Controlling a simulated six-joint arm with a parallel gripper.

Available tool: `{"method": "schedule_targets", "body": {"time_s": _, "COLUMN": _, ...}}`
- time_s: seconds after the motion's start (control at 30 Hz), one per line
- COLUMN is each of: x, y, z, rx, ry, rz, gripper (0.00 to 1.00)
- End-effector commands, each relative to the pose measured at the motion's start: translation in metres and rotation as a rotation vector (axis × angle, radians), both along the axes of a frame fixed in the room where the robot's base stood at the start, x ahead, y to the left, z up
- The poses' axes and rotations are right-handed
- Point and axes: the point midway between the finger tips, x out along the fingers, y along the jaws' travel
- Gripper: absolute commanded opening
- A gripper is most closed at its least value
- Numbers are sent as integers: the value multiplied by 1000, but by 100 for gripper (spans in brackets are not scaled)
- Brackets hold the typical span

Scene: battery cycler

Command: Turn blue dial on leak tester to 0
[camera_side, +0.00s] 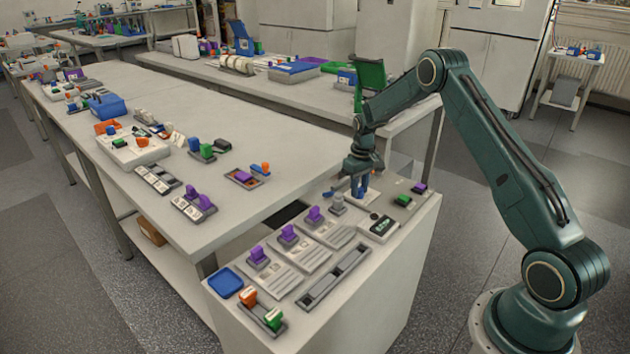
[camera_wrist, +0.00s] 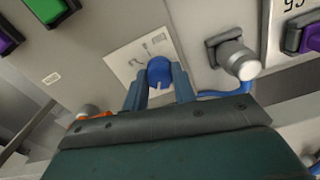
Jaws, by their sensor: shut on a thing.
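The blue dial (camera_wrist: 159,70) is a round knob on a pale plate (camera_wrist: 120,56) with small dark line markings, in the wrist view. A small light notch shows on its near edge. My gripper (camera_wrist: 161,76) has its two blue-grey fingers on either side of the dial and is shut on it. In the side view my gripper (camera_side: 357,187) points down at the far end of the near bench, over the pale plate (camera_side: 369,205). There the fingers hide most of the dial. The plate's markings are too small to read.
A silver knob (camera_wrist: 238,60) stands just right of the dial, with a blue cable near it. A green block (camera_wrist: 48,7) is at upper left. In the side view, a box with a display (camera_side: 379,226) and purple-handled parts (camera_side: 289,234) stand close by on the bench.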

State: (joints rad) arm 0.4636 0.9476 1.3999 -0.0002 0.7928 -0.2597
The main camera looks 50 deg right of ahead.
Motion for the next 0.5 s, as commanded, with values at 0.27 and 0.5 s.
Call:
{"method": "schedule_targets", "body": {"time_s": 0.27, "x": -1, "y": 1, "z": 0, "rx": 4, "ry": 4, "rz": 244, "gripper": 4}}
{"method": "schedule_targets", "body": {"time_s": 0.5, "x": -1, "y": 1, "z": 0, "rx": 4, "ry": 4, "rz": 384, "gripper": 4}}
